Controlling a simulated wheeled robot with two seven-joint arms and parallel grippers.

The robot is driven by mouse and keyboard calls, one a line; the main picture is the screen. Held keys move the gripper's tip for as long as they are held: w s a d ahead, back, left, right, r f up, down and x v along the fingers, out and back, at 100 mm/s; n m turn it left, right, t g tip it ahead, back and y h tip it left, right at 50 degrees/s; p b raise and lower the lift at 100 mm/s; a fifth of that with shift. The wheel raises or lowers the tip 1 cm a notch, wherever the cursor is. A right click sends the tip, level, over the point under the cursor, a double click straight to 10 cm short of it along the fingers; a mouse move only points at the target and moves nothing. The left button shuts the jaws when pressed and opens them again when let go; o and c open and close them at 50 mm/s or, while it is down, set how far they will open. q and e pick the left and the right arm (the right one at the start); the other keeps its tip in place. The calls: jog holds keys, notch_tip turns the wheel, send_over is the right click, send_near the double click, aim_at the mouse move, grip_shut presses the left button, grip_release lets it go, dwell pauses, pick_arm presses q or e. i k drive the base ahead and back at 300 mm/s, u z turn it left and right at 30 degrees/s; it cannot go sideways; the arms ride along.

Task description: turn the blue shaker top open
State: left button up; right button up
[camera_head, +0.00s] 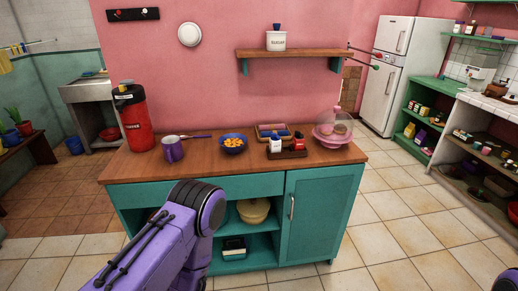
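A small dark wooden rack (287,154) on the counter holds two small shakers. The left shaker (275,146) looks white with a reddish top. The right shaker (299,142) looks red with a pale top. I cannot make out a blue top on either at this size. The only clear blue top on a container is the dark blue knob (277,27) on the white labelled jar (277,42) on the wall shelf. My purple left arm rises from the bottom in front of the counter, but its gripper is not visible. My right gripper is not in view.
The wooden counter (225,172) also carries a red dispenser (136,120), a purple mug (172,149), a blue bowl of orange food (233,144), a small tray (272,130) and a clear dome (332,130). The front right of the counter is clear.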

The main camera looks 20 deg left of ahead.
aim_at(273, 135)
jog(key=z, duration=0.9)
jog(key=i, duration=1)
jog(key=u, duration=0.3)
